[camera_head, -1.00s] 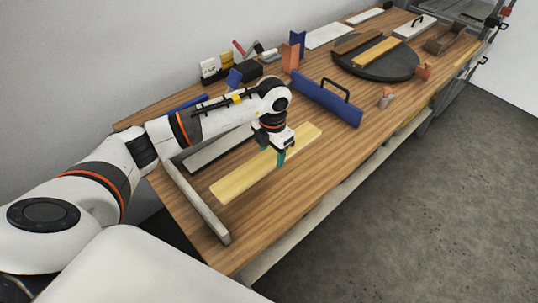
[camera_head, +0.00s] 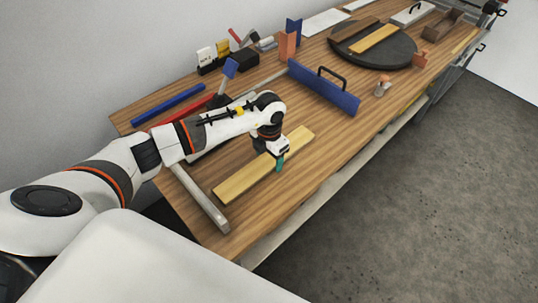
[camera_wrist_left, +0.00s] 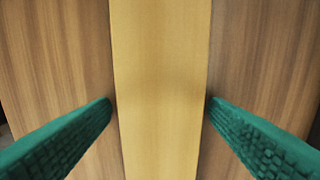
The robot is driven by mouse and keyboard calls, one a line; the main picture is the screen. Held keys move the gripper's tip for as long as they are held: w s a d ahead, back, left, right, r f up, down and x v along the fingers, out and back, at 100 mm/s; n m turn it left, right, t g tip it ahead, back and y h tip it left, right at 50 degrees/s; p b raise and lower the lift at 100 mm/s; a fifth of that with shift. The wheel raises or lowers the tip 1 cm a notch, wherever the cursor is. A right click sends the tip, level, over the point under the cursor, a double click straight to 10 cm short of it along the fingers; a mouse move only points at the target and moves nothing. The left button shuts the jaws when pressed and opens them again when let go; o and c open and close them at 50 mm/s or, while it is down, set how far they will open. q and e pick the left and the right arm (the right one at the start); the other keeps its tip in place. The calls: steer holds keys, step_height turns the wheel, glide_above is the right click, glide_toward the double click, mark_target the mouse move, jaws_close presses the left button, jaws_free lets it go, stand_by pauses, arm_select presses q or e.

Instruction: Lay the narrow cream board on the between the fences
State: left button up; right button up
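A narrow pale yellow-cream board (camera_head: 240,184) lies flat on the wooden bench, lengthwise, between a grey bar (camera_head: 203,203) at the near end and a blue fence with a black handle (camera_head: 322,88) farther along. My left gripper (camera_head: 277,162) is over the middle of this board, pointing down. In the left wrist view the green fingers (camera_wrist_left: 160,108) are open, one on each side of the board (camera_wrist_left: 160,60), close to its long edges. I cannot tell if they touch it. My right gripper is out of view.
A black turntable (camera_head: 398,55) with another yellow board (camera_head: 374,39) stands farther along. A blue bar (camera_head: 170,103) and a red bar lie at the back left. Orange blocks (camera_head: 287,46) and a black holder stand along the back. The bench front is mostly clear.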

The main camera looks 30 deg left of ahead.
mark_target(269, 159)
arm_select(q)
steer(key=shift+o, duration=0.3)
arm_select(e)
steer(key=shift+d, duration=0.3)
arm_select(q)
steer(key=shift+r, duration=0.15)
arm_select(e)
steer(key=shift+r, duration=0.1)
arm_select(q)
step_height(269, 159, up, 12)
steer(key=b, duration=0.2)
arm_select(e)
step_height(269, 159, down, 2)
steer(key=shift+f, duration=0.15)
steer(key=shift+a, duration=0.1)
